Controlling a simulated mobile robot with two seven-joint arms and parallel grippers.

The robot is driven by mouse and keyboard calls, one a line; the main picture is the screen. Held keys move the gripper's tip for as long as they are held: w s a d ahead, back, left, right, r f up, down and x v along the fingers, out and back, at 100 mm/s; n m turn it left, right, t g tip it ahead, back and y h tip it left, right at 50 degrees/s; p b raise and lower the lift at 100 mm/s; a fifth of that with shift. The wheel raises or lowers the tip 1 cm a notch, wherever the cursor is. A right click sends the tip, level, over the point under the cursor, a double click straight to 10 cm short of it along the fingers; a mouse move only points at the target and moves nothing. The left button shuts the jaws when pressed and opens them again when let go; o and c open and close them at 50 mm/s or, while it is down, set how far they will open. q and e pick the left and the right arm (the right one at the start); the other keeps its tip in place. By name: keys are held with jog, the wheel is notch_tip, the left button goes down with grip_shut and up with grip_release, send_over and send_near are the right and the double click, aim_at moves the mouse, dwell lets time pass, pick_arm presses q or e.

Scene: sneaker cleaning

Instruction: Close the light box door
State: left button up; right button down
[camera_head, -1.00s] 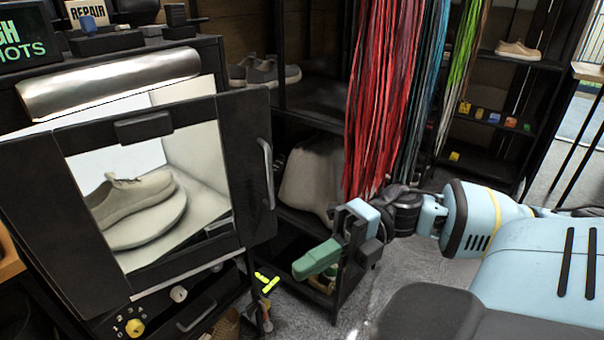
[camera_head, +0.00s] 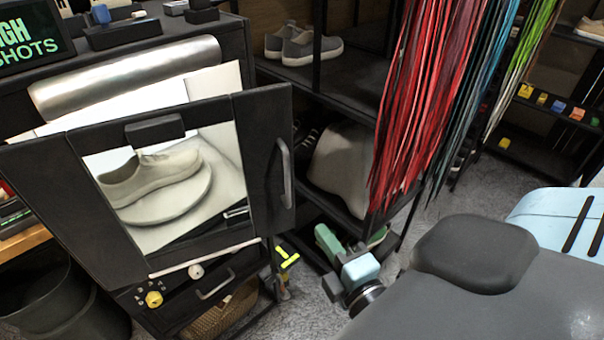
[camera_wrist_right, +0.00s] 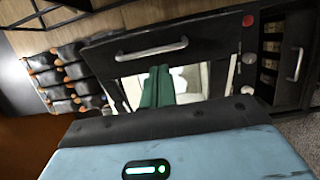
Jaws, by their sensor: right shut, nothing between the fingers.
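The light box door (camera_head: 265,140) is a black-framed panel with a clear window and a grey handle (camera_head: 285,172) on its right side. It stands ajar, and the white interior shows above its top edge. A pale shoe (camera_head: 150,178) on a round white turntable shows through the window. My right gripper (camera_head: 326,239), with green fingers, is low to the right of the handle, apart from it, shut and empty. In the right wrist view its green fingers (camera_wrist_right: 158,88) lie together before the window, with the door handle (camera_wrist_right: 151,49) above. My left gripper is not in view.
A black shelf (camera_head: 345,85) with grey sneakers (camera_head: 303,45) stands right of the box. Hanging laces (camera_head: 410,110) are near my right arm. A drawer with a yellow knob (camera_head: 154,299) is below the door. Grey floor (camera_head: 310,290) is open in front.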

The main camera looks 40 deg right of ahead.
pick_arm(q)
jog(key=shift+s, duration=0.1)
pick_arm(e)
jog(key=d+x, duration=0.1)
jog(key=x, duration=1.2)
jog(key=shift+w+m+h, duration=0.3)
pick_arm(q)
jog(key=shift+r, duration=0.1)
pick_arm(e)
jog(key=shift+w, duration=0.1)
